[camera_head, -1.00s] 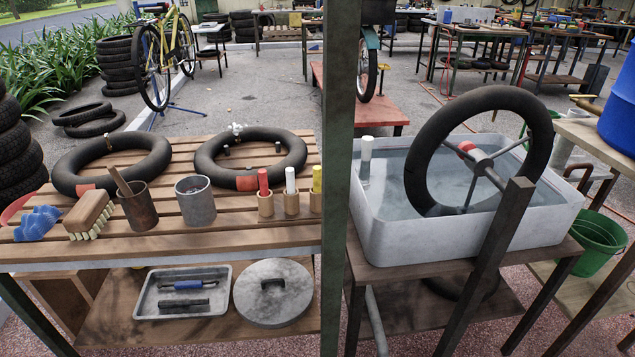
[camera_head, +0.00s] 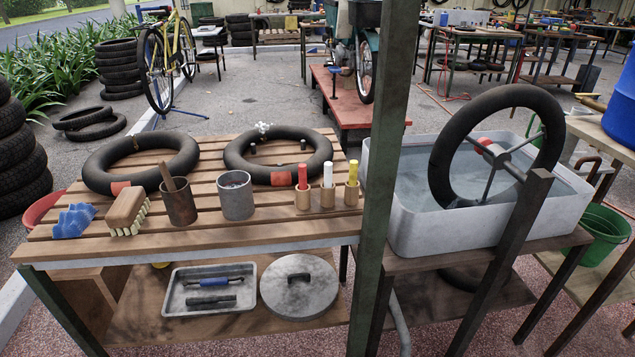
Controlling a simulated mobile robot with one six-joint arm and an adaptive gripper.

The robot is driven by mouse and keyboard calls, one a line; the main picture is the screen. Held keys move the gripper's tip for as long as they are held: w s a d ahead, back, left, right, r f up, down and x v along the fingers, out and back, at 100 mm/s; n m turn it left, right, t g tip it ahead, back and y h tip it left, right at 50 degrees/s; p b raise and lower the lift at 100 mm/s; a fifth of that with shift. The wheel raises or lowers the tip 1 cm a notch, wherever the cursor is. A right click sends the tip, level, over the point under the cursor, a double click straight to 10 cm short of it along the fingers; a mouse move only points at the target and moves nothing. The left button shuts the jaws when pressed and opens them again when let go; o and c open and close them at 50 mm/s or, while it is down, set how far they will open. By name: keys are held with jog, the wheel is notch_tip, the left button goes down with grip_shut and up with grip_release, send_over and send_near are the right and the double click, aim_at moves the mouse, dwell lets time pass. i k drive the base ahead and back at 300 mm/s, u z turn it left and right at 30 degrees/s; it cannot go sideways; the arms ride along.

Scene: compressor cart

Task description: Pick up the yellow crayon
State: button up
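The yellow crayon (camera_head: 353,171) stands upright in a small wooden holder (camera_head: 351,194) at the right front of the slatted wooden bench (camera_head: 235,241). It is just left of a dark green post (camera_head: 377,200). A white crayon (camera_head: 328,173) and a red crayon (camera_head: 302,176) stand in similar holders to its left. My gripper is not in view.
Two inner tubes (camera_head: 277,157) lie behind. A water tub (camera_head: 440,235) with a wheel stands right of the post.

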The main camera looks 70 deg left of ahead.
aim_at(355, 164)
jog(key=k, duration=2)
jog(key=u, duration=1.4)
jog(key=i, duration=1)
jog(key=u, duration=0.05)
